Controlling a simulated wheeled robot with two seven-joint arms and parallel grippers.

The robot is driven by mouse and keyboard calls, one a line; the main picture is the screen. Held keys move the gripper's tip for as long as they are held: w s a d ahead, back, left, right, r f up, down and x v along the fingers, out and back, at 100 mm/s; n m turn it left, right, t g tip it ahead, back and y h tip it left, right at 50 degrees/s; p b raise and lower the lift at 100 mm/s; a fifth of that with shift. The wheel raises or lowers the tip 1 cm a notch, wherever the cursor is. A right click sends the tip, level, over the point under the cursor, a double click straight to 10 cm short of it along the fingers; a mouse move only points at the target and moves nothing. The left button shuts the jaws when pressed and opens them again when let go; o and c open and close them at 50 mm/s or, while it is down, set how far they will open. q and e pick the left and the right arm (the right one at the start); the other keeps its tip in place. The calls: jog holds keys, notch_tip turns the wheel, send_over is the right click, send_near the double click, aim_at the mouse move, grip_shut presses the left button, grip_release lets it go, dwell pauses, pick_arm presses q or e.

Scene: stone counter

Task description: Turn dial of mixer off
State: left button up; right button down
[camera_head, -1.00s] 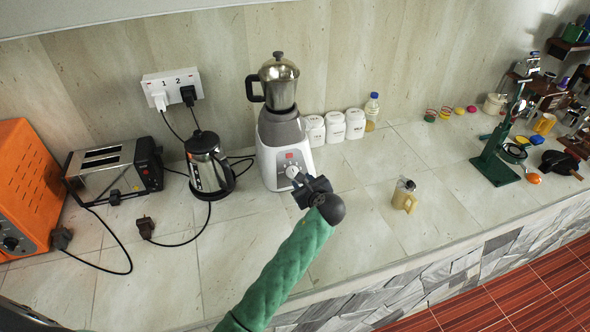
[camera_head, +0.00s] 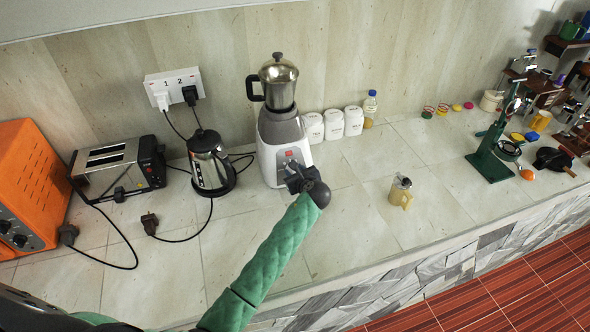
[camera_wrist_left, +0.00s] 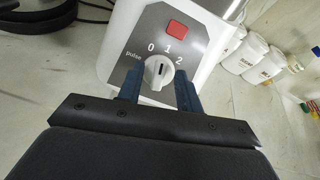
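The mixer (camera_head: 277,135) stands upright against the wall, with a white base and a steel jar (camera_head: 279,82) on top. In the left wrist view its front panel shows a red square (camera_wrist_left: 177,29), the labels pulse, 0, 1 and 2, and a round white dial (camera_wrist_left: 158,73). The dark mark on the dial runs roughly up the picture; I cannot tell its exact setting. My left gripper (camera_head: 291,169) is in front of the panel and mostly hides the dial in the head view. Its blue fingers (camera_wrist_left: 159,84) are apart, one on each side of the dial; contact is unclear. My right gripper is not in view.
A kettle (camera_head: 209,165), a toaster (camera_head: 108,170) and an orange oven (camera_head: 28,185) stand left of the mixer, with cords on the counter. White canisters (camera_head: 333,124) and a bottle (camera_head: 370,108) stand right. The counter around the small yellow-handled jar (camera_head: 400,191) is mostly free.

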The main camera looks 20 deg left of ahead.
pick_arm(q)
grip_shut()
jog(key=n+g+b, duration=0.1)
jog(key=n, duration=0.5)
jog(key=shift+y, duration=0.4)
grip_release()
jog(key=shift+s, duration=0.1)
